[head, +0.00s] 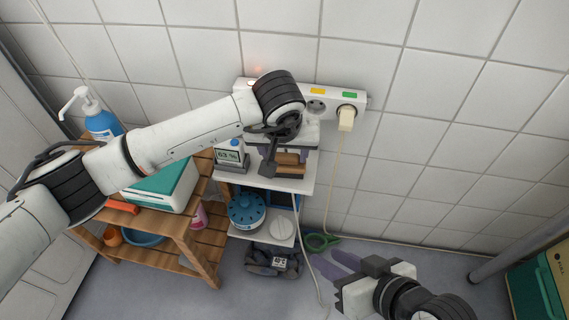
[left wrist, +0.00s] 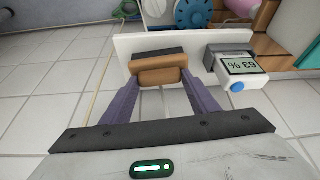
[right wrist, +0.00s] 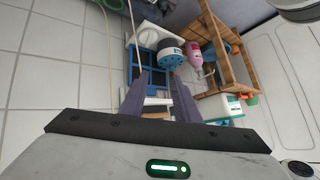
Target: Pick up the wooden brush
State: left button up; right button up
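The wooden brush (head: 291,164) lies on the top board of a white shelf (head: 262,180), below my left gripper (head: 284,150). In the left wrist view the brush (left wrist: 160,76) shows a brown wooden body and a dark strip, just beyond and between the two purple fingertips. The left fingers are apart, one towards each end of the brush; I cannot tell whether they touch it. My left arm hides part of the shelf in the head view. My right gripper (head: 331,258) is low at the right, with its fingers apart and nothing between them.
A display device (head: 230,156) stands left of the brush. A power strip (head: 320,98) with a plug (head: 346,118) is on the wall behind; its cord hangs right. A blue round container (head: 246,210) is on the lower shelf. A wooden rack (head: 190,237) stands left.

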aim_at(284, 158)
pick_arm(q)
jog(key=shift+c, duration=1.4)
jog(key=shift+r, duration=0.1)
